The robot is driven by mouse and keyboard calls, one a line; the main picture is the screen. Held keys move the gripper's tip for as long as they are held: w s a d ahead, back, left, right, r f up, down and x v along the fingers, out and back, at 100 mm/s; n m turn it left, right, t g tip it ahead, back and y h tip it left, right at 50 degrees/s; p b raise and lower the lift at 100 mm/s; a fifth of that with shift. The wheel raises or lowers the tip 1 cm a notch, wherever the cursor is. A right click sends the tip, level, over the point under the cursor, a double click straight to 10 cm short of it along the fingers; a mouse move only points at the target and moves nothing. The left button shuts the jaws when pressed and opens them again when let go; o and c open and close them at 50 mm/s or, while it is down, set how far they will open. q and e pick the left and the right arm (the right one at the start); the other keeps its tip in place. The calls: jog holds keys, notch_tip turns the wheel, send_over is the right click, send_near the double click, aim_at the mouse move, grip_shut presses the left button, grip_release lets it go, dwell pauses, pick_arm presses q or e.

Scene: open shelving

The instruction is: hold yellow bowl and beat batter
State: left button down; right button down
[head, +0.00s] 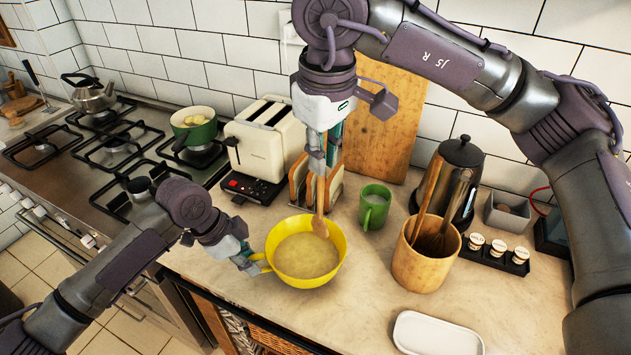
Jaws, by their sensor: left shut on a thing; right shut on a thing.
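A yellow bowl (335,270) with pale batter (300,257) in it stands on the counter near its front edge. My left gripper (255,264) is shut on the left side of the bowl. My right gripper (322,160) points down above the bowl and is shut on a wooden spoon (320,205). The spoon is upright, and its head is at the far right part of the bowl, at or just above the batter; I cannot tell how deep it sits. The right fingertips are partly hidden against the things behind.
A green mug (374,207), a wooden utensil holder (422,262), a kettle (455,180) and a black tray of small jars (495,253) stand to the right. A toaster (265,140) and bread rack (300,180) stand behind. A white dish (437,335) lies at the front right. The stove (110,150) is left.

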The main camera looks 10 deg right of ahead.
dwell(0.4)
pick_arm(q)
jog(key=c, duration=1)
grip_release()
jog(key=shift+o, duration=0.2)
jog(key=v, duration=1.2)
